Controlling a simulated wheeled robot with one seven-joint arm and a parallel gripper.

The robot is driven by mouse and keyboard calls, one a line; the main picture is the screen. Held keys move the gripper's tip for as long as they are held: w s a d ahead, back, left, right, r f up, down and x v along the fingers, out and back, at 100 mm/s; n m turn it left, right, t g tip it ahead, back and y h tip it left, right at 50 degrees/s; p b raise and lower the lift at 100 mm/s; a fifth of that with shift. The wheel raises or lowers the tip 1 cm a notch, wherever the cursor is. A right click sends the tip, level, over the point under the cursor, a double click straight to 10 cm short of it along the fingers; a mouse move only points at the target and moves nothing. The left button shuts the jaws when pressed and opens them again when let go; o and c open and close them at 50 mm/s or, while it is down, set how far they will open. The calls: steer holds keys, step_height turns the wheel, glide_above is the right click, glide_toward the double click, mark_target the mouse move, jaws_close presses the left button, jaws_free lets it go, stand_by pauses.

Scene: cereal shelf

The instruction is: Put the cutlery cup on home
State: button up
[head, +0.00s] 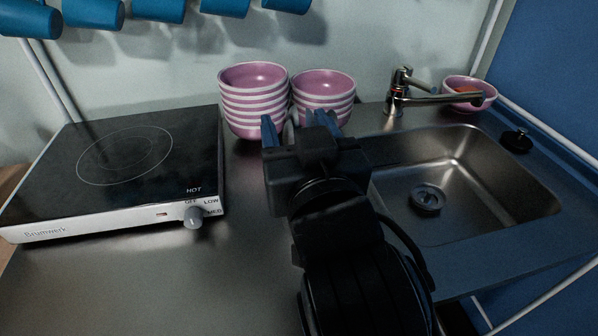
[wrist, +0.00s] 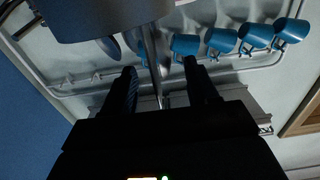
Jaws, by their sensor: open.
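My gripper (head: 300,124) is open in front of the two bowl stacks in the head view, with its blue-tinted fingers apart. In the wrist view the open fingers (wrist: 160,70) point toward a thin grey upright bar, which shows in the gap between them. A large grey rounded body (wrist: 105,18) fills the top left of the wrist view; I cannot tell whether it is the cutlery cup. No cutlery cup can be made out for sure in the head view, where my gripper and arm hide part of the counter. No place marked as home can be recognised.
Pink striped bowls stand in a left stack (head: 254,105) and a right stack (head: 325,88). A hotplate (head: 120,165) lies left, a sink (head: 470,170) with a tap (head: 398,92) right. A bowl (head: 468,94) stands behind the sink. Blue mugs (head: 157,10) hang above.

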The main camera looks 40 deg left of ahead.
jaws_close()
stand_by(0.3)
stand_by(0.4)
